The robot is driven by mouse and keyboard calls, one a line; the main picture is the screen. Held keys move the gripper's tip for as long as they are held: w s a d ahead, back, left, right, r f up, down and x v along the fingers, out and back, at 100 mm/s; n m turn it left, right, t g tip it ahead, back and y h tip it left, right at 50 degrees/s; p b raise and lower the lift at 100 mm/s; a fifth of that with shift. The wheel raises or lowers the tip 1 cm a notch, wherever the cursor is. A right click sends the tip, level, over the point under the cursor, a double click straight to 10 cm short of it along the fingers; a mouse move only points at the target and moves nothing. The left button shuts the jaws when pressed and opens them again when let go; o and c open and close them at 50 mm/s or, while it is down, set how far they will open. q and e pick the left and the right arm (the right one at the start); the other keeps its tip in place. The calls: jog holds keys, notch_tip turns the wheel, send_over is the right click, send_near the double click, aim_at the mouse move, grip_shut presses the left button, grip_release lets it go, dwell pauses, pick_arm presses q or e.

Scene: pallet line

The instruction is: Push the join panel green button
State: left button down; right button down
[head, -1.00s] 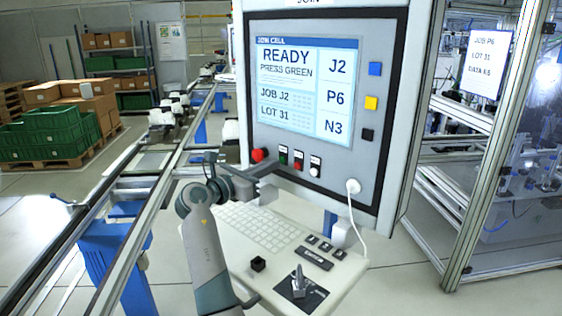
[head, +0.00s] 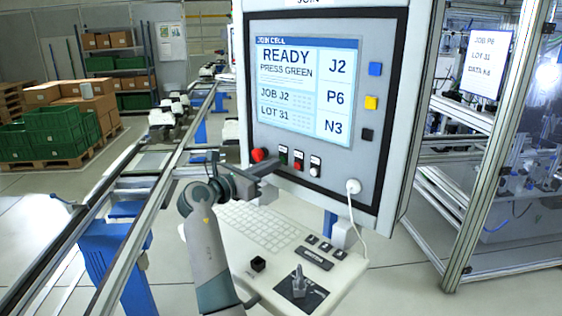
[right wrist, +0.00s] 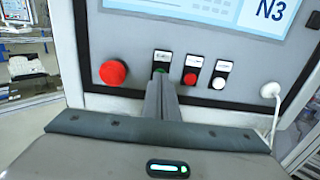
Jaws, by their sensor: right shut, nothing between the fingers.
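The join panel (head: 340,168) stands upright in front of me, and its screen (head: 305,95) reads READY, PRESS GREEN. Below the screen is a row with a red mushroom button (head: 258,155), the green button (head: 283,159), a small red button (head: 299,166) and a white button. In the right wrist view the green button (right wrist: 160,71) shows just above the fingertips, partly hidden. My right gripper (head: 275,163) is shut and empty, its tips close to the green button; I cannot tell whether they touch it. My left gripper is not in view.
A keyboard shelf (head: 335,270) with a small joystick (head: 298,283) sits below the panel. A white cable (head: 362,215) hangs from the panel's lower right. A conveyor rail (head: 110,225) runs along the left, and a framed machine cell (head: 495,150) stands at the right.

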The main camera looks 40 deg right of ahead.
jog(key=shift+w+d, duration=0.1)
jog(key=shift+d, duration=0.45)
jog(key=shift+d+r, duration=0.2)
jog(key=shift+d, duration=0.05)
dwell(1.2)
jog(key=shift+a+f, duration=0.2)
jog(key=shift+a, duration=0.05)
jog(key=shift+s+a, duration=0.2)
jog(key=shift+a, duration=0.8)
jog(key=shift+s+a, duration=0.15)
jog(key=shift+a, duration=0.85)
